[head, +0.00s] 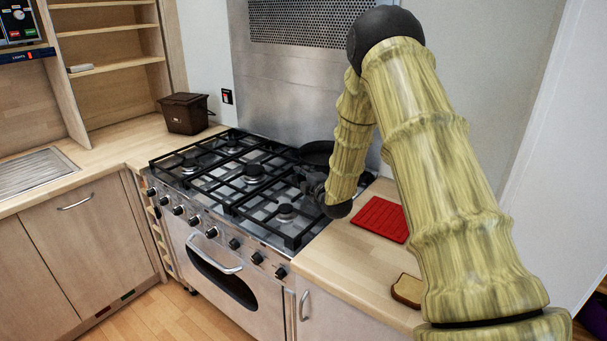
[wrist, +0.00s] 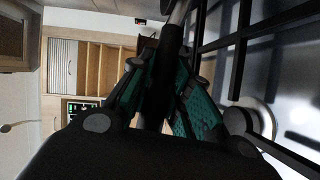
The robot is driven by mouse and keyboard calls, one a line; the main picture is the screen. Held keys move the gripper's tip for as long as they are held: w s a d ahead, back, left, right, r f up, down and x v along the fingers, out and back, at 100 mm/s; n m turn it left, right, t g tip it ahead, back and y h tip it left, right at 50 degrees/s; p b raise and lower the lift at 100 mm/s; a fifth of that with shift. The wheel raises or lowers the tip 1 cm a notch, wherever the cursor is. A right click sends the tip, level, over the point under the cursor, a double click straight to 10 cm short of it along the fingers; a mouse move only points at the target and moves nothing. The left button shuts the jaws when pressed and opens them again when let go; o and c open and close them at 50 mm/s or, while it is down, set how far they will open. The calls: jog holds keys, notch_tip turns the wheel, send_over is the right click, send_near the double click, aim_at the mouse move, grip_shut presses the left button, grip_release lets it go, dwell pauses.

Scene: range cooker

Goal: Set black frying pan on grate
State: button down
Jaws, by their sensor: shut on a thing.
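The black frying pan (head: 317,152) is at the back right of the cooker, partly hidden behind my arm. It looks level, over or on the right part of the black grate (head: 248,197). I cannot tell whether it touches the bars. My gripper (head: 316,187) is low over the right burners, in front of the pan. In the wrist view my gripper (wrist: 163,75) is shut on the pan's dark handle (wrist: 160,95), which runs between the fingers. The pan's bowl is not clear in that view.
A red mat (head: 380,219) and a bread slice (head: 407,290) lie on the counter to the right. A brown bin (head: 185,113) stands left of the cooker. The steel back panel (head: 290,95) rises behind it. The left and middle grate are clear.

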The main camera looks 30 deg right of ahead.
jog(key=shift+f+b, duration=1.2)
jog(key=shift+f, duration=1.15)
jog(key=shift+f+b, duration=0.5)
jog(key=shift+b, duration=0.05)
jog(key=c, duration=1.3)
grip_release()
jog(key=shift+o, duration=0.2)
jog(key=shift+s+f, duration=0.1)
jog(key=shift+f, duration=0.05)
jog(key=s+r, duration=0.1)
jog(key=s, duration=1)
jog(key=shift+s+a+r, duration=0.15)
jog(key=shift+s+a, duration=0.25)
jog(key=shift+a, duration=0.05)
jog(key=shift+s+a, duration=0.1)
